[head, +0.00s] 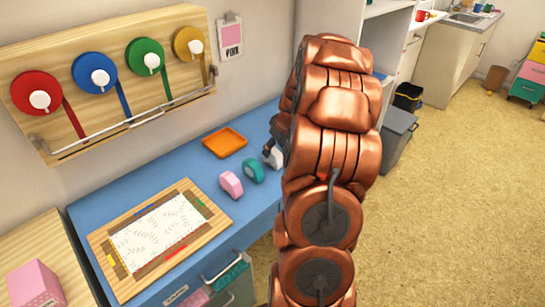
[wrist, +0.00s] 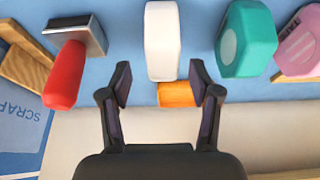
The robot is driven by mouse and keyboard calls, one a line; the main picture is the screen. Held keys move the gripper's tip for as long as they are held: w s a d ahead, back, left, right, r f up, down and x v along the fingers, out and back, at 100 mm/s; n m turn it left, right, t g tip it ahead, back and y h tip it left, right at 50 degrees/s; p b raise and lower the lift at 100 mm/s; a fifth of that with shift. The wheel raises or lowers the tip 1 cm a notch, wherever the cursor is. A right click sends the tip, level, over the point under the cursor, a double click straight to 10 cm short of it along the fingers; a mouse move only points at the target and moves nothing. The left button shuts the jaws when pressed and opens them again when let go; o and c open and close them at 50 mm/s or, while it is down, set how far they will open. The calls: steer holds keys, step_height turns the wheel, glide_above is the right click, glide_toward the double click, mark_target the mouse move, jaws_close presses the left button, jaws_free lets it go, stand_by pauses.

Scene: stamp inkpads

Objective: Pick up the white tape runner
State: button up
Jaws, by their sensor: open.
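The white tape runner (wrist: 162,38) stands on the blue desk, straight ahead of my gripper (wrist: 160,82) in the wrist view. The two dark fingers are apart with nothing held between them. The tape runner's near end shows just beyond the fingertips, roughly centred on the gap. In the head view the white tape runner (head: 275,157) is partly hidden by my gripper and copper-coloured arm. The teal tape runner (wrist: 246,40) stands to its right in the wrist view, and the pink one (wrist: 303,42) is farther right.
A red-handled tool (wrist: 65,78) with a metal block lies left of the white tape runner in the wrist view. An orange tray (head: 225,142) is near the wall. A wooden board with paper (head: 105,238) covers the desk's front left. Tape rolls hang on a wall rack (head: 110,125).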

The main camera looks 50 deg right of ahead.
mark_target(273, 149)
steer(key=p+x, duration=0.1)
steer(key=x, duration=0.2)
steer(key=shift+a, duration=0.2)
steer(key=shift+w+f, duration=0.25)
steer(key=shift+f, duration=0.2)
jaws_close()
